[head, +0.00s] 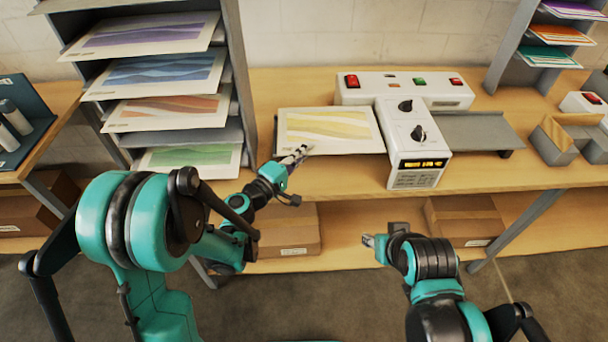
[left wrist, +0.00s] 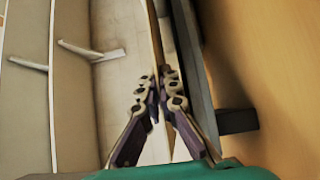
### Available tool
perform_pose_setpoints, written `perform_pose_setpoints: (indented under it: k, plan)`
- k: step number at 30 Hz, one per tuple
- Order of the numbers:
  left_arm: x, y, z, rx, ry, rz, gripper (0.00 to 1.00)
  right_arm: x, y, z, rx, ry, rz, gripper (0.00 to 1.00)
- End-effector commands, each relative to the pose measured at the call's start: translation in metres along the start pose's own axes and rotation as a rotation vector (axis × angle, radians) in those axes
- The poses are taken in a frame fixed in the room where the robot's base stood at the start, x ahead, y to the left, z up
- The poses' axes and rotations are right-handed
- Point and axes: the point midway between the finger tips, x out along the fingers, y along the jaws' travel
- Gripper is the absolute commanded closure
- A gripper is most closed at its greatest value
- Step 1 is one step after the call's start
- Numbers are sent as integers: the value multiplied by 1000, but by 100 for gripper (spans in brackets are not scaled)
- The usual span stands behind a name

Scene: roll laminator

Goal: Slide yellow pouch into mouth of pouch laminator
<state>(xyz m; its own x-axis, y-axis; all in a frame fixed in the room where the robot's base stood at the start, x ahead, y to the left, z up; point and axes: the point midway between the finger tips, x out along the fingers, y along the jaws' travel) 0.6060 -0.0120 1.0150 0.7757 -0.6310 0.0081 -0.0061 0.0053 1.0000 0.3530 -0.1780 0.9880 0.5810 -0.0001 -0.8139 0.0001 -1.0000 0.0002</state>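The yellow pouch (head: 328,131), a white sheet with yellow wavy bands, lies nearly flat at the left side of the white pouch laminator (head: 415,145). Its right edge meets or lies very close to the laminator body; the mouth is hidden, so I cannot tell whether the edge is inside. My left gripper (head: 302,153) is at the pouch's front left edge. In the left wrist view, its fingers (left wrist: 163,84) close on both sides of the thin pouch edge (left wrist: 154,35). My right gripper (head: 373,241) is empty, low in front of the bench; its fingers are too small to judge.
A grey rack (head: 243,85) with several coloured pouches stands close left of my left gripper. A grey tray (head: 470,132) extends from the laminator's right side. A grey bin (head: 553,145) and another rack stand farther right. Cardboard boxes (head: 290,232) sit on the lower shelf.

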Motion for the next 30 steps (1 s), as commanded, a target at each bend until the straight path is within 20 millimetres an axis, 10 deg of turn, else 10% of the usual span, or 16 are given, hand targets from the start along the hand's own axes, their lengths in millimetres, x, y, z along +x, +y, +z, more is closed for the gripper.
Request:
perform_pose_setpoints:
  k: [7,30]
  plan:
    - [0,-38,0,0,0,0,100,30,0,22,0,0,0,60]
    - [24,-40,28,-1,-1,0,100,29,0,20,0,0,0,60]
